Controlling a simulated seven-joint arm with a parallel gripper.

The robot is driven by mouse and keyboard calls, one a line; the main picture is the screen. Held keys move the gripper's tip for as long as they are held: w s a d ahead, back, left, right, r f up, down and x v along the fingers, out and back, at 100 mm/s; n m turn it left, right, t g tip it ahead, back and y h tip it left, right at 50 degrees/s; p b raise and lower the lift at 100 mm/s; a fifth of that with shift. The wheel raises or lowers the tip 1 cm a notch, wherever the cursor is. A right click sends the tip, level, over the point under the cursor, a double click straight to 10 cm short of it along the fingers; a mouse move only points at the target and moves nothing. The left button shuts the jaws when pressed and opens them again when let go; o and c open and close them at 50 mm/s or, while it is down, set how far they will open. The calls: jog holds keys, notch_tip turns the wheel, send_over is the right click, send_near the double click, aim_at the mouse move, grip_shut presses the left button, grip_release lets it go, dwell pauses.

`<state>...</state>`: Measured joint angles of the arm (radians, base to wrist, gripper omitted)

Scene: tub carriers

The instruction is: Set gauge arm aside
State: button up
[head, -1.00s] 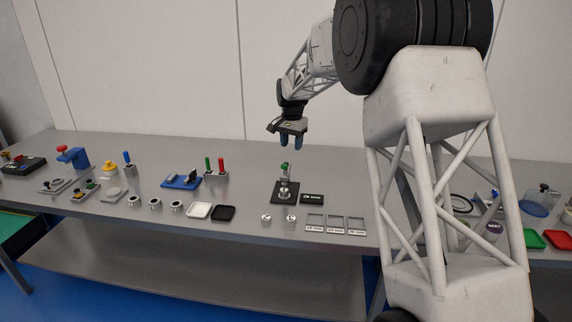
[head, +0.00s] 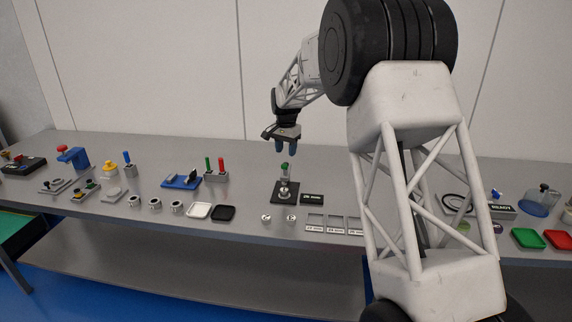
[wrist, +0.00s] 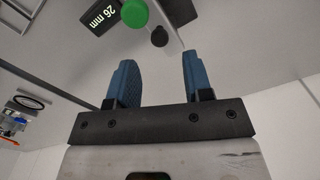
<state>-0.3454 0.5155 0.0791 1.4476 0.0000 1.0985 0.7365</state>
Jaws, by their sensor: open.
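The gauge (head: 284,191) stands on the bench on a dark square base, with a green-topped post rising from it. I cannot tell which part of it is the gauge arm. In the wrist view a round green knob (wrist: 133,13) and a small dark knob (wrist: 159,37) show just beyond the fingertips. My gripper (head: 286,149) points down above the gauge, its two blue fingers apart. In the wrist view my gripper (wrist: 158,75) is open, with nothing held between the fingers.
A black "26 mm" label block (head: 312,198) sits right of the gauge. Two small metal pieces (head: 278,218) and several labelled trays (head: 315,221) lie in front.

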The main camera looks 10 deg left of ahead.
jog(key=shift+f, duration=3.1)
grip_shut()
